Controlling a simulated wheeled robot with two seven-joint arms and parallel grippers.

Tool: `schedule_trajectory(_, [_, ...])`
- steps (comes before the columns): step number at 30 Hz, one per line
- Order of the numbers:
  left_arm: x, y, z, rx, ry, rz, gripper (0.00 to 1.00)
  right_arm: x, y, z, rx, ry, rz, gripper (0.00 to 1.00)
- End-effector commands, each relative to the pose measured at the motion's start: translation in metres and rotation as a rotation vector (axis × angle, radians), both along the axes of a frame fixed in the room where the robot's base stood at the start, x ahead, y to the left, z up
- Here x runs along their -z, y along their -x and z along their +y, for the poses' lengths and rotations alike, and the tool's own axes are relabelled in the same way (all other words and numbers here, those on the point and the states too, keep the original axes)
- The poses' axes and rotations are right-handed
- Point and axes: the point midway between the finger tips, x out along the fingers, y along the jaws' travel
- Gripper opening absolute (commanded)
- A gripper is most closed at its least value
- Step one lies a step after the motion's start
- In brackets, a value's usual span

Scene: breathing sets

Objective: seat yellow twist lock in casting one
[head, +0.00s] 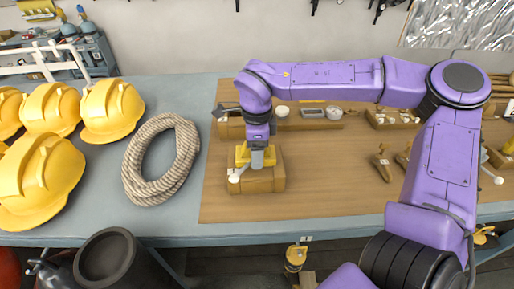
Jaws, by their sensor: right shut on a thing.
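My right gripper (257,163) points down at the left part of the wooden board and is shut on the yellow twist lock (242,154). The twist lock is at the top of a brown block-like casting (266,181), partly hidden by the gripper. I cannot tell whether it is seated in the casting or just resting on it. A white round-ended piece (234,178) shows at the casting's left front. My left gripper is out of view.
The brown board (330,205) lies on a grey table. Coiled rope (160,160) and yellow helmets (112,108) are to the left. Several small fittings (312,113) stand behind, and brown pieces (381,163) lie to the right. My purple right arm spans the right side.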

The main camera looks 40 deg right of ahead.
Motion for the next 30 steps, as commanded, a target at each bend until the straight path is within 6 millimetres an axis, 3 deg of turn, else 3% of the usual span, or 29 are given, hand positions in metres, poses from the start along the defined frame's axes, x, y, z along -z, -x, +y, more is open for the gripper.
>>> schedule_trajectory(10, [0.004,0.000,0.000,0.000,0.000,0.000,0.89,0.008,0.000,0.000,0.000,0.000,-0.001,0.07])
schedule_trajectory(11, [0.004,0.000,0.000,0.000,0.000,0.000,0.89,0.008,0.000,0.000,0.000,0.000,-0.001,0.67])
schedule_trajectory(13, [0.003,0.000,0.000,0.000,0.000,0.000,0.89,0.008,0.000,0.000,0.000,0.000,-0.001,0.90])
schedule_trajectory(14, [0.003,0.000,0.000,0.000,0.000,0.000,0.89,0.008,0.000,0.000,0.000,0.000,-0.001,0.93])
schedule_trajectory(23, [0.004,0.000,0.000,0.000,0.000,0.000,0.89,0.007,0.000,0.000,0.000,0.000,0.000,0.93])
schedule_trajectory(26, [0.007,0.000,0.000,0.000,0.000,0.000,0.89,-0.007,-0.001,0.000,0.001,0.001,-0.004,0.93])
schedule_trajectory(30, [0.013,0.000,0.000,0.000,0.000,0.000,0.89,-0.040,0.000,0.000,0.002,0.001,-0.006,0.93])
